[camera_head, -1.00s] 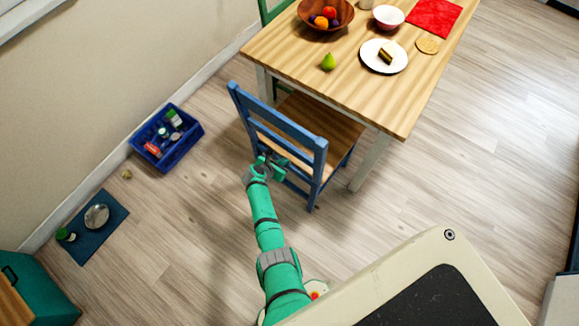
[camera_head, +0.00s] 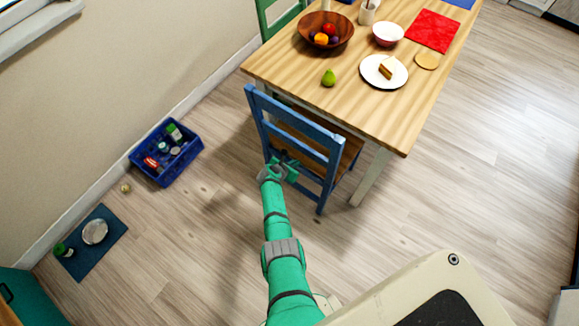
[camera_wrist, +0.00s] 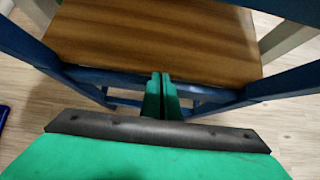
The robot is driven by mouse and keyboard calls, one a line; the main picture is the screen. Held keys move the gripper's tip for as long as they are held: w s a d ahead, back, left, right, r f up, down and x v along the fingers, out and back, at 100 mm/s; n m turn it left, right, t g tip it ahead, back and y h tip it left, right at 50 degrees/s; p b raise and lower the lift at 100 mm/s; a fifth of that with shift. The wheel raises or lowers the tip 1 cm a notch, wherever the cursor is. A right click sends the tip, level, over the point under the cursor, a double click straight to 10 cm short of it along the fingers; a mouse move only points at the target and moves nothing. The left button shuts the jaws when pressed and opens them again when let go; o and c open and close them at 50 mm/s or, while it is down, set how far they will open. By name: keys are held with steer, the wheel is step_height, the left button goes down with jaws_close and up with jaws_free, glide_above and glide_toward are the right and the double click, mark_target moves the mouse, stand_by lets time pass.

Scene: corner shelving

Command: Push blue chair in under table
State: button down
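The blue chair (camera_head: 300,119) stands upright at the near end of the wooden table (camera_head: 412,110). Its back faces me and the front of its brown seat is hidden under the tabletop. My gripper (camera_head: 286,167) is at the lower left of the chair's backrest. In the wrist view, the gripper's two green fingers (camera_wrist: 161,84) are together with nothing seen between them. They point at the near edge of the chair's wooden seat (camera_wrist: 150,38), between the blue back posts. I cannot tell for sure whether they touch the chair.
A blue crate (camera_head: 183,160) with several items stands by the left wall. A dark blue mat (camera_head: 105,243) with a silver round thing lies nearer me. A green chair (camera_head: 270,18) is at the table's far left. The floor right of the table is clear.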

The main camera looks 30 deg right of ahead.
steer(key=a+f+v, duration=0.2)
steer(key=v, duration=1.1)
steer(key=shift+s, duration=0.3)
steer(key=shift+s+d, duration=0.1)
steer(key=s+a+r+m+t+y, duration=0.1)
steer(key=s+a+m+t+y, duration=0.3)
steer(key=s+a, duration=0.55)
steer(key=s+a+r+m+t+y, duration=0.1)
steer(key=s+a+r+m+t, duration=0.1)
steer(key=s+a+m, duration=0.75)
steer(key=s+a+r+m+t+y, duration=0.1)
steer(key=s+r+m, duration=0.4)
steer(key=r, duration=1)
steer(key=s+a+r+m+t+y, duration=0.1)
steer(key=s+r+m+t, duration=0.3)
steer(key=s+r, duration=0.8)
step_height(320, 180, up, 3)
steer(key=shift+s+a+f+m+y, duration=0.1)
steer(key=shift+s+a+m+y, duration=0.05)
steer(key=shift+a+m+y, duration=0.3)
